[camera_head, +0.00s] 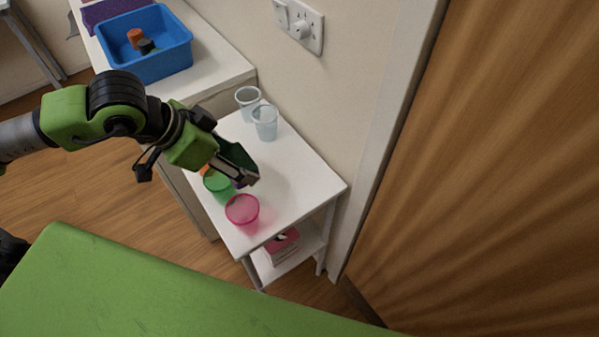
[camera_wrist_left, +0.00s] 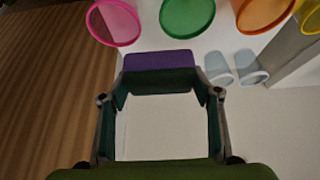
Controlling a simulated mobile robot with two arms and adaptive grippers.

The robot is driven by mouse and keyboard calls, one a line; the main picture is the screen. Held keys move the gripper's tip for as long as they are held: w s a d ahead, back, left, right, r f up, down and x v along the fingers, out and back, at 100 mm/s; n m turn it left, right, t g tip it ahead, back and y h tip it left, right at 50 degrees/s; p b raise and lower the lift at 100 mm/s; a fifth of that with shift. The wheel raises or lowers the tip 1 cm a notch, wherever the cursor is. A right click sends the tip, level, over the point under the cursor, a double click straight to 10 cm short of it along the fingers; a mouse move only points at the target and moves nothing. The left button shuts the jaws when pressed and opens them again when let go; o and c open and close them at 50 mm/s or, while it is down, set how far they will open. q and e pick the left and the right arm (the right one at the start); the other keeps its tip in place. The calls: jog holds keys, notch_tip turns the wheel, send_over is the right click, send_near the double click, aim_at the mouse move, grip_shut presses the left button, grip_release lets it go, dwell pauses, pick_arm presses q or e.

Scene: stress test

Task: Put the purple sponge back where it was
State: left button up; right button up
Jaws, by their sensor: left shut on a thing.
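The purple sponge (camera_wrist_left: 160,60) is held between the fingertips of my left gripper (camera_wrist_left: 160,82) in the left wrist view. In the head view, my left gripper (camera_head: 246,176) is over the small white table (camera_head: 293,180), close behind the green cup and the pink cup. It is shut on the sponge, which the fingers mostly hide there. I cannot tell whether the sponge touches the tabletop. My right gripper is not in view.
A pink cup (camera_head: 242,209), a green cup (camera_head: 219,187) and an orange cup (camera_wrist_left: 263,14) stand near the gripper. Two clear cups (camera_head: 265,122) stand at the back. A blue bin (camera_head: 165,66) is on the counter. The table's right side is clear.

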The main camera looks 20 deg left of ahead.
pick_arm(q)
jog(key=w+d+f+p, duration=0.1)
jog(key=w+d+p, duration=0.1)
jog(key=w, duration=0.1)
send_near(300, 172)
jog(key=shift+w+d+f+b, duration=0.2)
jog(key=shift+w+d, duration=0.1)
jog(key=shift+w, duration=0.15)
jog(key=shift+w+d+f+b, duration=0.1)
jog(key=shift+w+d+f, duration=0.2)
jog(key=shift+w, duration=0.1)
jog(key=shift+w+d+f, duration=0.2)
jog(key=shift+w+f, duration=0.05)
jog(key=shift+f, duration=0.05)
jog(key=shift+w+d+f+b, duration=0.1)
jog(key=shift+f+b, duration=0.1)
jog(key=shift+f, duration=0.65)
jog(key=shift+w+d+f+b, duration=0.1)
jog(key=shift+f+b, duration=0.05)
jog(key=shift+f, duration=0.75)
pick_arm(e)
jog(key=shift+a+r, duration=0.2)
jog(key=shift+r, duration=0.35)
pick_arm(q)
jog(key=shift+f, duration=0.1)
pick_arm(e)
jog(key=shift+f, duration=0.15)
